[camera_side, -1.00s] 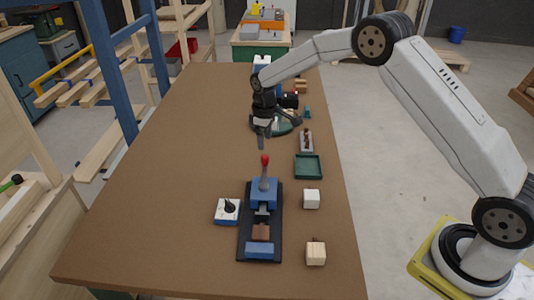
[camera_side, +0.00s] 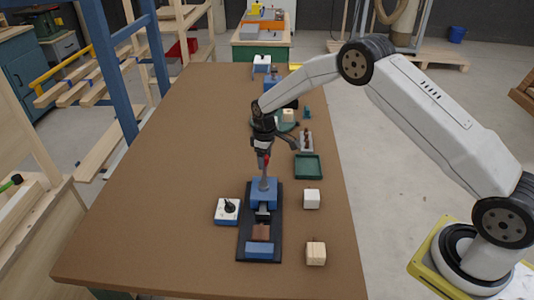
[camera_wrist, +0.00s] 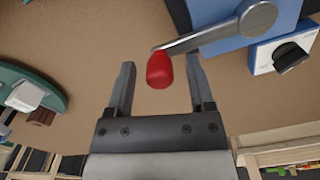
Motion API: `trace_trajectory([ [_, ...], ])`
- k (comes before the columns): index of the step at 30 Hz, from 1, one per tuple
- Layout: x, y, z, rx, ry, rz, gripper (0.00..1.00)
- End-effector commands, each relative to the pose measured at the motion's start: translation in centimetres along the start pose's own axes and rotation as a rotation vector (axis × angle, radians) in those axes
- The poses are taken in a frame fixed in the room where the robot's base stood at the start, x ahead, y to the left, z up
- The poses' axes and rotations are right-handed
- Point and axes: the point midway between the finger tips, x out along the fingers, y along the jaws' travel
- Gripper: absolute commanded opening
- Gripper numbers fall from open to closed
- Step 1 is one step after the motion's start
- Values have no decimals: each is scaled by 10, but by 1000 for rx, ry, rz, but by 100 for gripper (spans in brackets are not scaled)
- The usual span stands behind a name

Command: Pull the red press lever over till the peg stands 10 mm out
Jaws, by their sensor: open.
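The press has a blue body (camera_side: 264,192) on a black base plate (camera_side: 247,235) at the front of the table. Its grey lever arm rises from the body and ends in a red knob (camera_side: 265,160). My gripper (camera_side: 265,158) is at the top of the lever. In the wrist view the red knob (camera_wrist: 159,70) is between the two fingers of the open gripper (camera_wrist: 160,78), with a visible gap on each side. I cannot make out the peg.
A white-and-blue box with a black knob (camera_side: 227,211) stands left of the press. A white block (camera_side: 311,199), a wooden block (camera_side: 316,253) and a green tray (camera_side: 308,166) stand to the right. The table's left side is clear.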

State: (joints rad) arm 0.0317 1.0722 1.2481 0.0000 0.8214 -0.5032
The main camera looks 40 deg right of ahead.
Motion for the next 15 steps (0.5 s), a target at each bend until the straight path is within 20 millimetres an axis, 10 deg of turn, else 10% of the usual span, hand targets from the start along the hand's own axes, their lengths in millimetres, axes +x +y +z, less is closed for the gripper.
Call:
trace_trajectory([
  [3,0,0,0,0,0,0,69],
  [10,0,0,0,0,0,0,0],
  [15,0,0,0,0,0,0,0],
])
